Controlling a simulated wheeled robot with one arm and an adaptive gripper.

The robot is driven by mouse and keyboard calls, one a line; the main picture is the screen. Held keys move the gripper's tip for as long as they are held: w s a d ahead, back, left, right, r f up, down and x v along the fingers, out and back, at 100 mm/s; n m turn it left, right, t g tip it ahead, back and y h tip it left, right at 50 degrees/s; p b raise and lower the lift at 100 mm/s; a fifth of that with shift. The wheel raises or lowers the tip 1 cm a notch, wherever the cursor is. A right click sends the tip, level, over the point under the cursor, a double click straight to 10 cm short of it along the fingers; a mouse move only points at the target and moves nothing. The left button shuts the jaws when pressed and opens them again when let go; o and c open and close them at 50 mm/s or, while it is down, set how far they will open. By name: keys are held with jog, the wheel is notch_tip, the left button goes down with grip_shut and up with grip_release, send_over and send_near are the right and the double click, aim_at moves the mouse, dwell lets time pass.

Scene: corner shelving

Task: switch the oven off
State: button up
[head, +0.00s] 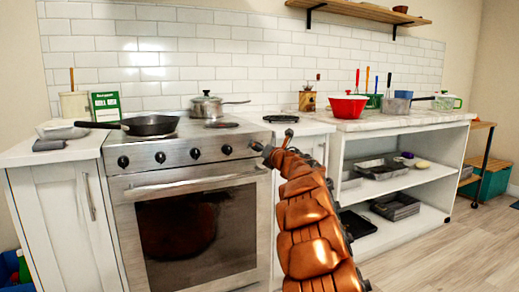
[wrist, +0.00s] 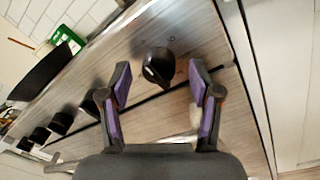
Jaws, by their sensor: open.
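The oven (head: 197,222) is a stainless steel range with a dark glass door and a row of black knobs along its front panel. In the head view my gripper (head: 264,148) is at the right end of that panel, close to the rightmost knob (head: 227,149). In the wrist view my gripper (wrist: 161,90) is open, with purple pads on both fingers. A black knob (wrist: 158,67) with a white mark stands just beyond and between the fingertips; I cannot tell if they touch it. The other knobs (wrist: 60,123) are at the lower left.
A black frying pan (head: 150,125) and a steel pot (head: 207,106) stand on the stovetop. The oven door handle (head: 195,183) runs below the knobs. A white cabinet (head: 65,225) is at left. Floor is clear at lower right.

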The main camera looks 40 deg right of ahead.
jog(key=v, duration=1.1)
jog(key=shift+s, duration=0.2)
dwell(0.4)
